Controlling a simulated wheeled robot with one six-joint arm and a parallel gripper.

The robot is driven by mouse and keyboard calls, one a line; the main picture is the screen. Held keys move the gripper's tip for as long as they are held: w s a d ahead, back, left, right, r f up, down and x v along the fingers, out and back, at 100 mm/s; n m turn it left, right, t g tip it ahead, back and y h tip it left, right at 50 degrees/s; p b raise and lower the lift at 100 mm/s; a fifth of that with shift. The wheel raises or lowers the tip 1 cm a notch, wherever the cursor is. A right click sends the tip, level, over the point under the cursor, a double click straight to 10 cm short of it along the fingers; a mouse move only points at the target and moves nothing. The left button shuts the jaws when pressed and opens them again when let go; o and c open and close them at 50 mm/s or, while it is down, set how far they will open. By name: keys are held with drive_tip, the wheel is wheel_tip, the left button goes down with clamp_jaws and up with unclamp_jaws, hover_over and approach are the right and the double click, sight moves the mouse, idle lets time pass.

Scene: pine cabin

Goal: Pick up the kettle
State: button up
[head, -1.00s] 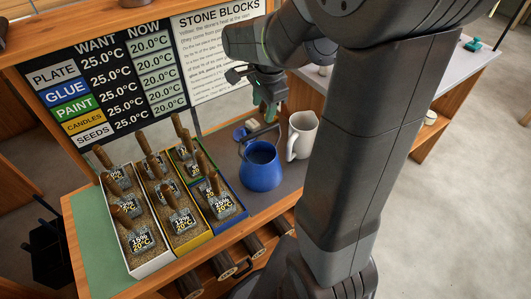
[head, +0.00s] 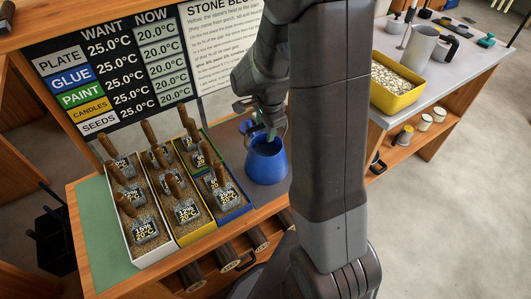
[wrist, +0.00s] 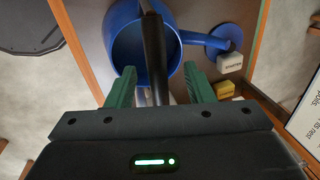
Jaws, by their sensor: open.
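The blue kettle (head: 266,160) stands on the bench's grey top, right of the seed boxes, with its open top facing up. In the wrist view the kettle (wrist: 180,22) shows a dark bar handle (wrist: 153,45) arching across its opening and a spout ending in a blue disc on the right. My gripper (head: 269,132) is over the kettle in the head view. In the wrist view my gripper (wrist: 160,88) is open, with its green fingers on either side of the handle. I cannot tell whether either finger touches it. My arm hides part of the bench right of the kettle.
Seed boxes (head: 156,252) with several wooden-handled markers stand left of the kettle. A temperature board (head: 120,75) rises behind them. On the right, another bench holds a yellow tray (head: 396,101) of pale pieces and a grey jug (head: 420,50). Small blocks (wrist: 230,62) lie near the spout.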

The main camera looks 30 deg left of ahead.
drive_tip(key=shift+f, duration=0.5)
idle(0.3)
drive_tip(key=shift+c, duration=0.2)
clamp_jaws()
idle(1.4)
